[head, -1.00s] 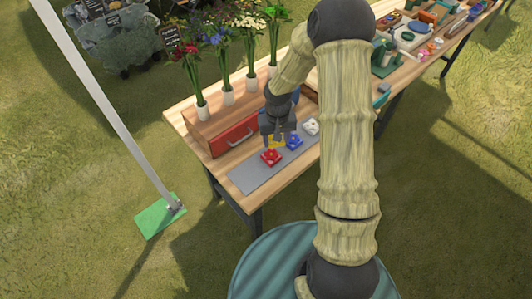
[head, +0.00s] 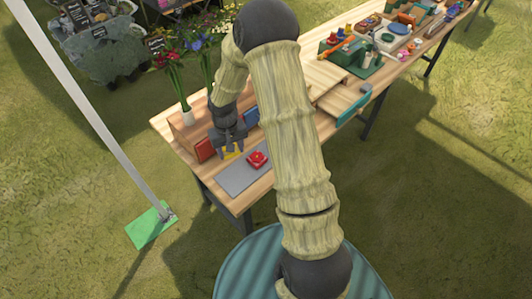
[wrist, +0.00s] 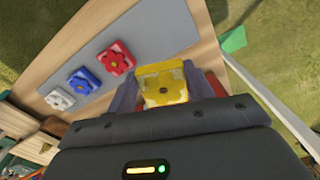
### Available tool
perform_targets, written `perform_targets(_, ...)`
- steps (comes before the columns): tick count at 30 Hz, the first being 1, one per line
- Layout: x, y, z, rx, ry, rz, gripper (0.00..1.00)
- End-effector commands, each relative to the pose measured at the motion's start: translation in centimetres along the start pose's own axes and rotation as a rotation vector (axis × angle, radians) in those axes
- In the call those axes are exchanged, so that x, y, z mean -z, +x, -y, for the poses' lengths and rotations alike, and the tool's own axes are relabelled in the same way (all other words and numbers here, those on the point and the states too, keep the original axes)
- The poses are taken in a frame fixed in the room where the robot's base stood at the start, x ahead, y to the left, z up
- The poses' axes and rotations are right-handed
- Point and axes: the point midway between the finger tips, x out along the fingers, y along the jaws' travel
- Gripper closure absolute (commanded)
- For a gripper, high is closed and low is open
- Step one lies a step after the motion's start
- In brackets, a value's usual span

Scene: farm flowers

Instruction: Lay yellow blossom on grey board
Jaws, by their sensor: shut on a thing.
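My gripper (head: 229,152) is shut on the yellow blossom (wrist: 163,83), a square yellow block with a flower shape and a dark centre. In the head view the yellow blossom (head: 233,155) is partly hidden by the fingers. It is held left of the red blossom (head: 257,160), by the back edge of the grey board (head: 232,183). I cannot tell its exact height. In the wrist view the red blossom (wrist: 115,59), blue blossom (wrist: 83,80) and white blossom (wrist: 60,98) lie in a row on the grey board (wrist: 165,33); my arm hides the blue and white ones in the head view.
The board's left end is bare. A wooden box with a red drawer (head: 206,149) stands behind it on the wooden table (head: 265,183). Flowers in white vases (head: 187,117) stand on the box. Tools and other objects fill the table's far right.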

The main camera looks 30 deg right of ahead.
Motion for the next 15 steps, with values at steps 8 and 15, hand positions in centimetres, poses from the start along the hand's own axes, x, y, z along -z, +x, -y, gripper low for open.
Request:
perform_targets(8,-2.5,0.0,0.3,-0.002,-0.17,0.002,0.7)
perform_targets(15,-4.4,0.0,0.7,0.0,-0.32,-0.001,0.7)
